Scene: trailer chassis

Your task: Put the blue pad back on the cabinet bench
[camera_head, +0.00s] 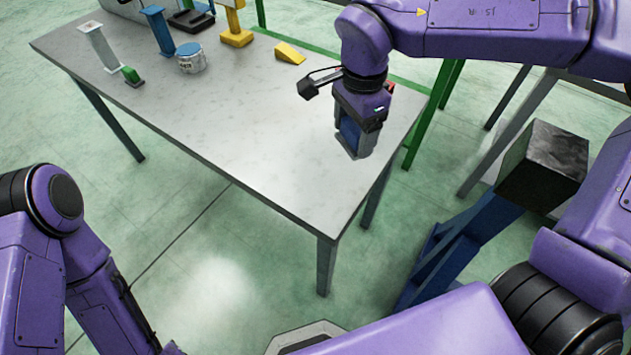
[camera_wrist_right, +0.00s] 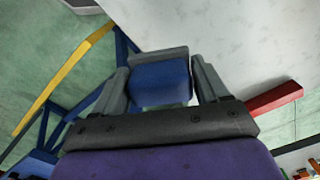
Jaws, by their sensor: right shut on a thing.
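My right gripper (camera_head: 355,148) points down above the right end of the grey-topped bench (camera_head: 240,130). It is shut on a blue block with a grey end plate, which I take for the blue pad (camera_head: 349,132). In the right wrist view, the blue pad (camera_wrist_right: 161,84) sits between the two grey fingers of the right gripper (camera_wrist_right: 163,82). I cannot tell whether the pad touches the bench top. My left arm shows at the lower left, but its gripper is out of view.
At the bench's far end stand a blue stand (camera_head: 159,32), a grey stand (camera_head: 100,48), a green piece (camera_head: 132,76), a can (camera_head: 191,60), a yellow stand (camera_head: 236,32) and a yellow wedge (camera_head: 289,54). The bench's middle is clear. A dark block (camera_head: 543,165) stands at right.

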